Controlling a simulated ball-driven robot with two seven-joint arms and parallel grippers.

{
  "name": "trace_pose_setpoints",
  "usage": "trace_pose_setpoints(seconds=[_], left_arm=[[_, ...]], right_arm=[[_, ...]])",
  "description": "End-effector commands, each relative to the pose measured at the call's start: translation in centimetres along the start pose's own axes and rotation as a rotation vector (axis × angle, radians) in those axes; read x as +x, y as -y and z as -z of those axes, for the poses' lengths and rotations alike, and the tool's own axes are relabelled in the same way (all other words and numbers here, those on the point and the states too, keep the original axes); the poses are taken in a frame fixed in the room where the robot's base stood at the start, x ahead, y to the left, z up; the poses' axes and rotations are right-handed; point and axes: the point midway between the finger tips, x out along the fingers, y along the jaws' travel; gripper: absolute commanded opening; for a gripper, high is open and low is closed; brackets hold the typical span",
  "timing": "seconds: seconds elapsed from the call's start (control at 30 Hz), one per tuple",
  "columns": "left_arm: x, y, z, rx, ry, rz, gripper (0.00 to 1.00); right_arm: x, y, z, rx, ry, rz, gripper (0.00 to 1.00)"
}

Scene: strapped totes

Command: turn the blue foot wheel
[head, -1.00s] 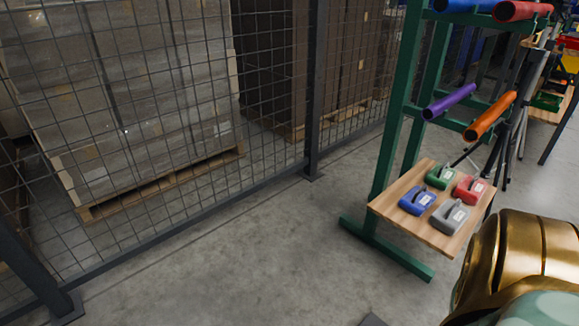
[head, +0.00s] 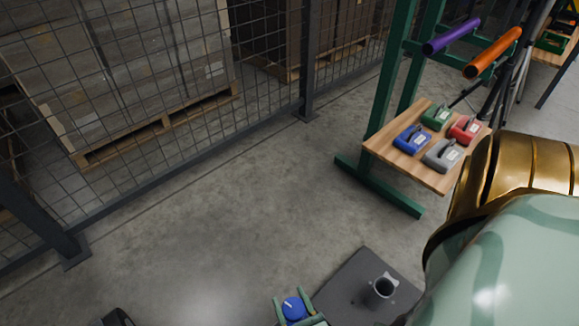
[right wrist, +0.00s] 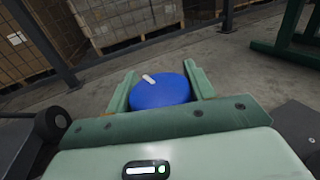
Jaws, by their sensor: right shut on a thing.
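The blue foot wheel (head: 293,309) is a round blue knob with a white mark on top, at the bottom edge of the head view. My right gripper (head: 291,298) is around it, one pale green finger on each side. In the right wrist view the blue wheel (right wrist: 160,94) fills the space between the fingers (right wrist: 158,76), and the gripper is shut on it. The white mark points up and left there. What lies under the wheel is hidden by the gripper. My left gripper is not in view.
A dark floor plate (head: 345,290) with a short round socket (head: 381,288) lies right of the wheel. A wire fence (head: 180,150) stands behind. Clear concrete floor lies between.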

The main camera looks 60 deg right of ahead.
Motion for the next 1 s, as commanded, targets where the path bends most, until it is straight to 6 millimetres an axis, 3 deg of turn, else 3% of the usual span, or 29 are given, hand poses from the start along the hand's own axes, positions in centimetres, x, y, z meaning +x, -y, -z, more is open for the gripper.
trace_pose_setpoints(seconds=[0.4,1.0], left_arm=[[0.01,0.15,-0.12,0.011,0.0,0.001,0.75],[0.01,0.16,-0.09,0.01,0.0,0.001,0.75]], right_arm=[[-0.15,0.32,0.06,-0.001,-0.003,0.208,0.31],[-0.19,0.42,0.08,0.0,-0.003,0.243,0.31]])
